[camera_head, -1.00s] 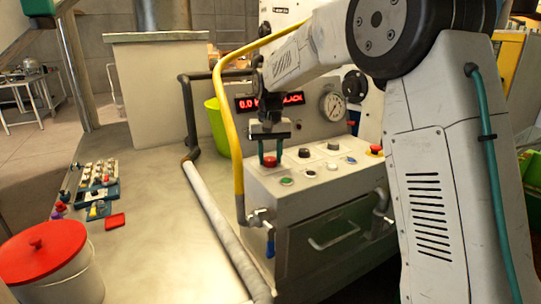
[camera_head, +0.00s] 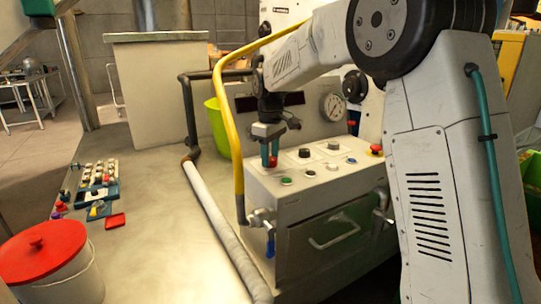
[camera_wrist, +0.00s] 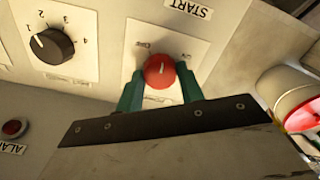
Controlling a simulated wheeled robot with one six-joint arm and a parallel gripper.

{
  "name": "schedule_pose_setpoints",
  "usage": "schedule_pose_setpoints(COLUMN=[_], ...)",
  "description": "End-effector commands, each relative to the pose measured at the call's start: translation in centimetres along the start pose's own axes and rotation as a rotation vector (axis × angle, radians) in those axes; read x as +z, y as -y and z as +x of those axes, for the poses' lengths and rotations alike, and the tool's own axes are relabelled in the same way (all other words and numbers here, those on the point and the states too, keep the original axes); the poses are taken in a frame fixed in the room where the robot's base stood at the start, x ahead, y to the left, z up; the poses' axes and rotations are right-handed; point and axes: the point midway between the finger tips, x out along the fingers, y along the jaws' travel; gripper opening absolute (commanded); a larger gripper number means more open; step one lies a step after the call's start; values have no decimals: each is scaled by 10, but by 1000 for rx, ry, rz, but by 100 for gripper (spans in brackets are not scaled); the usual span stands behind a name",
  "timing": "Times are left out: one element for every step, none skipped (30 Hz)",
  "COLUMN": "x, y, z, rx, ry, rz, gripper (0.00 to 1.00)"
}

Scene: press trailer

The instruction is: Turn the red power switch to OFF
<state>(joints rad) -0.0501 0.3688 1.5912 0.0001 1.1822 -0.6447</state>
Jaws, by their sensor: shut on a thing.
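The red power switch (camera_wrist: 159,70) is a round knob with a white pointer line on a white label plate in the wrist view. The line points up and slightly right; small lettering on either side is too small to read surely. My gripper (camera_wrist: 160,80) is shut on the knob, one teal finger on each side. In the head view my gripper (camera_head: 269,158) reaches down onto the switch (camera_head: 273,162) at the left rear of the control box top. The display (camera_head: 294,99) behind it is dark.
Near the switch are a black numbered selector (camera_wrist: 53,46), a START label (camera_wrist: 190,8) and a red and white part (camera_wrist: 290,95) at right. The control box (camera_head: 290,215) carries several other buttons. A yellow hose (camera_head: 227,130) rises left of my gripper.

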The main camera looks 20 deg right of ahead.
Motion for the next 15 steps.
schedule_pose_setpoints(x=[0,0,0,0,0,0,0,0,0,0,0,0,0,0,0], y=[0,0,0,0,0,0,0,0,-1,-1,-1,-1,-1,-1,-1], z=[-1,-1,-1,-1,-1,-1,-1,-1,-1,-1,-1,-1,-1,-1,-1], rx=[1,2,2,2,2,2,2,2,2,2,2,2,2,3,3], ry=[-2,-2,-2,-2,-2,-2,-2,-2,-2,-2,-2,-2,-2,-2,-2], rz=[-44,-73,-110,-139,-167,-205,-233,-261,-297,-323,-349,-383,-407,-430,-460], gripper=[15,15,15,15,15,15,15,15,15,15,15,15,15,15,15])
